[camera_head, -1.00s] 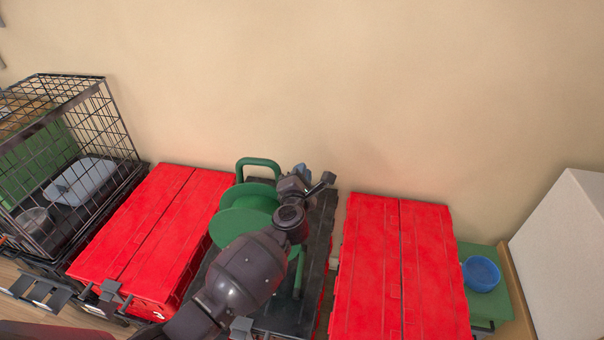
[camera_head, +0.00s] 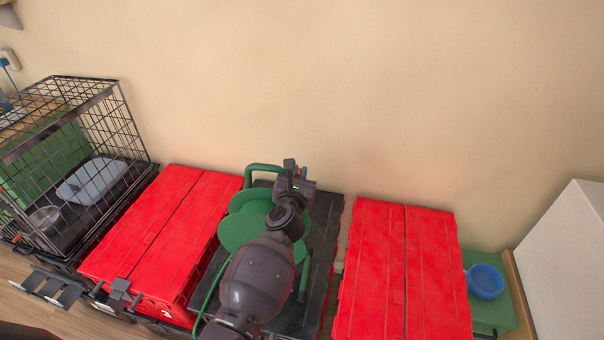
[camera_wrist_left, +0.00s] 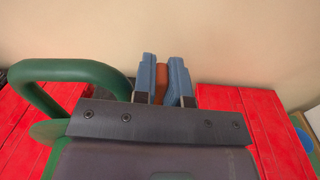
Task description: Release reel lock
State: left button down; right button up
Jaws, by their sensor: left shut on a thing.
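The green hose reel (camera_head: 238,229) sits on a black tote (camera_head: 325,225), with its green frame handle (camera_head: 262,168) behind it. The handle also shows at the left of the left wrist view (camera_wrist_left: 70,68). My left gripper (camera_head: 291,168) is just right of the handle, above the black tote's far end, and my arm covers part of the reel. In the left wrist view, its blue fingers (camera_wrist_left: 163,82) are shut on a small orange-brown piece (camera_wrist_left: 160,86). This may be the reel lock; most of it is hidden by the fingers and gripper body. My right gripper is not in view.
Red-lidded totes stand left (camera_head: 165,230) and right (camera_head: 385,265) of the black tote. A wire crate (camera_head: 90,125) is at far left. A blue bowl (camera_head: 485,280) and a white box (camera_head: 570,260) are at right. The wall is close behind.

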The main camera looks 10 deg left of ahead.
pick_arm(q)
jog(key=shift+a+n, duration=0.25)
jog(key=shift+n, duration=0.35)
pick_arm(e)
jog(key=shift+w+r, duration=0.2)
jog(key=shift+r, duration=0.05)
pick_arm(q)
jog(key=shift+n, duration=0.3)
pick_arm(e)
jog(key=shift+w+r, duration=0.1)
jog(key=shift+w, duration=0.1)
pick_arm(q)
jog(key=c, duration=1.2)
grip_release()
jog(key=shift+o, duration=0.2)
jog(key=shift+a, duration=0.1)
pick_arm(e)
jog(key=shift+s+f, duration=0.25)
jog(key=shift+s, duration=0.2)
